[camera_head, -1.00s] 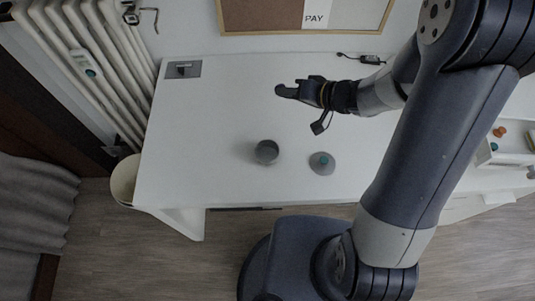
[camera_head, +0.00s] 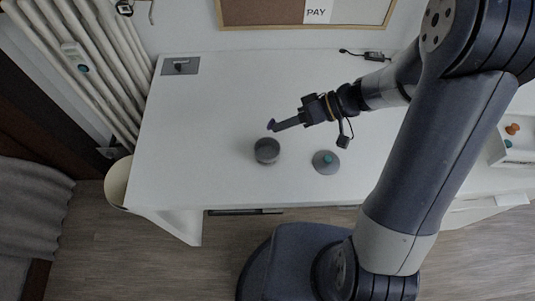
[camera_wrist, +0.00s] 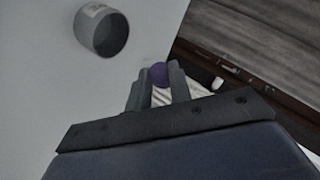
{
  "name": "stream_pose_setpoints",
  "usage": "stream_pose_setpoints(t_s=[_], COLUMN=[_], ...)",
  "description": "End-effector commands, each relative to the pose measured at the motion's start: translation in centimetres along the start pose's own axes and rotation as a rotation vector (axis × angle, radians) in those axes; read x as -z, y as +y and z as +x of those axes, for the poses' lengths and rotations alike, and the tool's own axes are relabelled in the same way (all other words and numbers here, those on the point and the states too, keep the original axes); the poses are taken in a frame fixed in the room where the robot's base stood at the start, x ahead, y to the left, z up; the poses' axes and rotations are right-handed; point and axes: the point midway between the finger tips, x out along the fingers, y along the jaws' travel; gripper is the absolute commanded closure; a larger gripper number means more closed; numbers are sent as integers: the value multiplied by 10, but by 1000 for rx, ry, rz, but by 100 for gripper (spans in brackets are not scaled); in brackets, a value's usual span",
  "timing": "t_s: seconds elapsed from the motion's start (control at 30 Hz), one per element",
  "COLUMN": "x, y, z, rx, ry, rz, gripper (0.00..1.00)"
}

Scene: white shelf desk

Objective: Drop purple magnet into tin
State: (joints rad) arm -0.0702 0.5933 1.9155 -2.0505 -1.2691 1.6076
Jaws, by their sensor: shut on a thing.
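My gripper (camera_head: 275,126) is shut on the purple magnet (camera_wrist: 159,74), which shows between the two fingertips in the wrist view. In the head view the magnet (camera_head: 271,125) is a small purple spot at the tip of the fingers. The tin (camera_head: 266,151) is a grey round can standing on the white desk, just below the gripper's tip in the head view. In the wrist view the tin (camera_wrist: 92,33) is at upper left, apart from the fingers, with its dark open mouth showing.
A grey disc with a teal knob (camera_head: 326,161) sits on the desk (camera_head: 210,120) to the right of the tin. A grey plate (camera_head: 181,66) lies at the back left corner. A white tray with an orange piece (camera_head: 512,129) is at far right. A bin (camera_head: 118,182) stands beside the desk's left edge.

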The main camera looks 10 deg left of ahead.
Motion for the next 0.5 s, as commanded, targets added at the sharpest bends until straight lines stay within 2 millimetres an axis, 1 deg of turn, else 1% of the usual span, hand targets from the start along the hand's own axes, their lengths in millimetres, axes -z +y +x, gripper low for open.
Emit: stream_pose_setpoints(t_s=[0.03,0.1,0.3,0.5], x=[-5,-8,-15,-20], y=[8,12,22,29], z=[5,8,16,20], rx=[-1,-1,-1,-1], ry=[1,1,1,1], rz=[-2,-3,-2,-1], gripper=[100,100,100,100])
